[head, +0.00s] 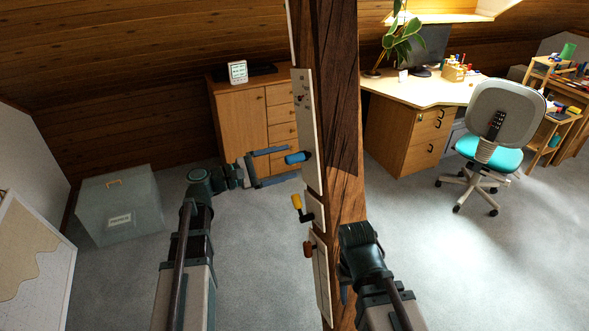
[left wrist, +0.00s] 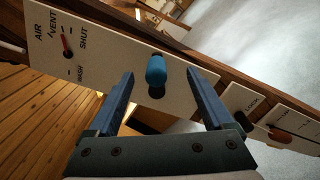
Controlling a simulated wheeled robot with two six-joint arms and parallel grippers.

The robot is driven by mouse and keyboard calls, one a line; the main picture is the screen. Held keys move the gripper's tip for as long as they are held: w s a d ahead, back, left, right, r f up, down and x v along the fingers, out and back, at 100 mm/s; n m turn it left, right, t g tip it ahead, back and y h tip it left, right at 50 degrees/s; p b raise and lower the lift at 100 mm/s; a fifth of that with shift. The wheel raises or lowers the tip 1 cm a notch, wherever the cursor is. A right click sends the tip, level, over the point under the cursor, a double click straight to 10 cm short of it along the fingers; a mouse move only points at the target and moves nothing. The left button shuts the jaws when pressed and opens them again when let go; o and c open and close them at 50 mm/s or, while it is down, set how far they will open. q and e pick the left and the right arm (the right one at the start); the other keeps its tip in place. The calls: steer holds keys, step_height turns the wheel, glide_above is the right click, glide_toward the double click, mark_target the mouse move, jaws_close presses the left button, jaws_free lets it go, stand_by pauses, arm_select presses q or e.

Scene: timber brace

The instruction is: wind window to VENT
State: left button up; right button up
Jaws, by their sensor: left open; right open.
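A pale control panel (head: 303,110) is fixed on the timber post. It carries a blue crank handle (head: 297,157), which also shows in the left wrist view (left wrist: 156,70). My left gripper (head: 295,161) is open, its fingers on either side of the blue handle and apart from it. In the left wrist view, a dial with a red pointer (left wrist: 66,43) is marked AIR, VENT, SHUT and WASH. The pointer leans toward the VENT side; its exact mark is hard to tell.
A wooden cabinet (head: 240,119) stands behind my left gripper. A grey box (head: 120,205) is at left; a desk (head: 405,90) and office chair (head: 497,130) are at right.

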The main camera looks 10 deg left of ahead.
arm_select(q)
steer(key=shift+v, duration=2.1)
steer(key=shift+s, duration=0.1)
arm_select(e)
steer(key=shift+a, duration=0.1)
